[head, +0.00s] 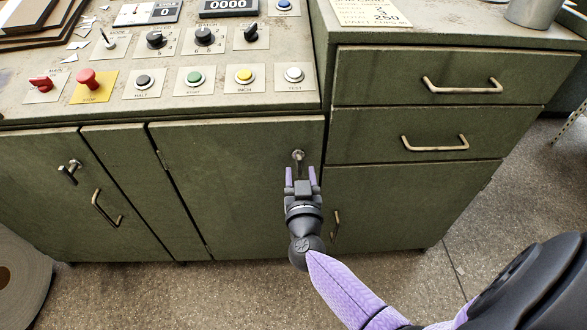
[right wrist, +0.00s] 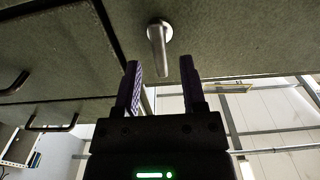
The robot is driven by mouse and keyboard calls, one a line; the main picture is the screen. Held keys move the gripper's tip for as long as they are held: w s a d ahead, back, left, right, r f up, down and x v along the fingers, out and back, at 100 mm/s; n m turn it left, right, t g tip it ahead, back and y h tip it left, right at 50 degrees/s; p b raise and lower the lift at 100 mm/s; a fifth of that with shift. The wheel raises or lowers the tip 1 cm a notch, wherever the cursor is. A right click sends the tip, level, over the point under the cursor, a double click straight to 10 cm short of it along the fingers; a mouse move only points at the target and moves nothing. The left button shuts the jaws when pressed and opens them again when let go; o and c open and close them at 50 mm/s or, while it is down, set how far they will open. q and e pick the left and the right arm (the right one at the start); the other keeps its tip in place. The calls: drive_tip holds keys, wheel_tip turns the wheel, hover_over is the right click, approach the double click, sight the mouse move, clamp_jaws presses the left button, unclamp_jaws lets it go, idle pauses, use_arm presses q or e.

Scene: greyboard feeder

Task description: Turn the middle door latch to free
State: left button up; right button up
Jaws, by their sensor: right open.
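The middle door latch (head: 298,156) is a small metal knob with a bar, high on the right side of the green middle door (head: 225,185). My right gripper (head: 301,172) is just below the latch, its two purple fingers pointing up at it. In the right wrist view the latch (right wrist: 157,42) shows as a round base with a bar; the bar's end lies between the lines of the two open fingers (right wrist: 160,64). I see no finger clearly touching it. My left gripper is out of view.
The left door has its own latch (head: 70,170) and a handle (head: 106,208). Drawers with handles (head: 462,86) stand to the right. A control panel with a red stop button (head: 87,78) and several knobs lies above. A roll (head: 18,275) stands at the lower left.

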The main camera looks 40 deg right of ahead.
sight(300, 168)
drive_tip(key=x, duration=0.2)
drive_tip(key=shift+w+d+f+b, duration=0.15)
drive_tip(key=shift+w+f+b, duration=0.1)
drive_tip(key=shift+b, duration=0.1)
drive_tip(key=shift+w+d+r, duration=0.15)
drive_tip(key=shift+w+r, duration=0.05)
drive_tip(key=shift+r, duration=0.05)
drive_tip(key=shift+c, duration=0.6)
clamp_jaws()
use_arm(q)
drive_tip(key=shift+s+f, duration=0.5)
